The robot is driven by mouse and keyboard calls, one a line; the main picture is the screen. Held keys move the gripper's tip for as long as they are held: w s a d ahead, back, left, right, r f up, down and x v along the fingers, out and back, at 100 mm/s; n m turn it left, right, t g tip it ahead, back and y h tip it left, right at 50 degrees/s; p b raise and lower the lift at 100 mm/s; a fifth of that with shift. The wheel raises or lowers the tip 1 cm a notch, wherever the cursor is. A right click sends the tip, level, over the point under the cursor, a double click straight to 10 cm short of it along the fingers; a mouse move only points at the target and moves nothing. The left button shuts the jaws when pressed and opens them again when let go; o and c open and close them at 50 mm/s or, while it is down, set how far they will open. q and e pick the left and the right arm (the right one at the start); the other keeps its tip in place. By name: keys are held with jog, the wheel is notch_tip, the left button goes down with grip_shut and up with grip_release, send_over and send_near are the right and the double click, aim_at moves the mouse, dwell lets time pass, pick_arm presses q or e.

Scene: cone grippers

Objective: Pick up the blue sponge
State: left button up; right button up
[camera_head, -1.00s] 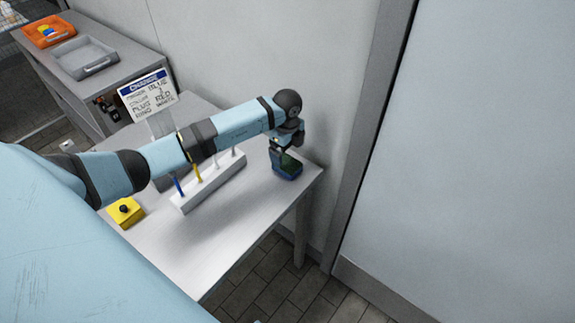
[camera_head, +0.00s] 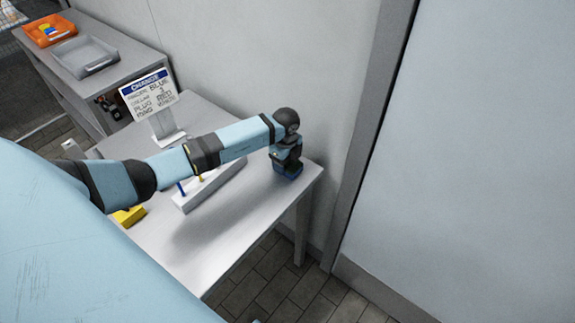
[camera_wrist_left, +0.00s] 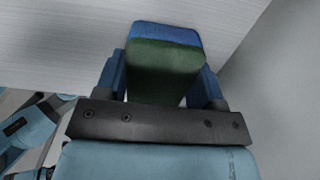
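The blue sponge (camera_head: 291,178) is at the right corner of the grey table, mostly covered by my left gripper (camera_head: 287,165). In the left wrist view, the sponge (camera_wrist_left: 165,34) shows a blue band at its far end and a dark green face. The two fingers of my left gripper (camera_wrist_left: 163,80) stand on either side of it, one at its left and one at its right. They are spread about the sponge's width, and I see no clear grip on it. My right gripper is not in view.
A white rack (camera_head: 212,192) with coloured pegs lies under my left forearm. A yellow block (camera_head: 128,215) is at the table's left. A sign (camera_head: 150,91) stands behind. The wall is close beyond the sponge. A side table holds orange (camera_head: 68,25) and grey (camera_head: 108,66) trays.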

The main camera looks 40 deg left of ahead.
pick_arm(q)
jog(key=shift+c, duration=0.3)
jog(key=shift+r, duration=0.6)
notch_tip(320, 180, up, 19)
jog(key=shift+b, duration=0.45)
jog(key=o, duration=0.3)
jog(key=shift+f, duration=0.1)
jog(key=shift+c, duration=1.3)
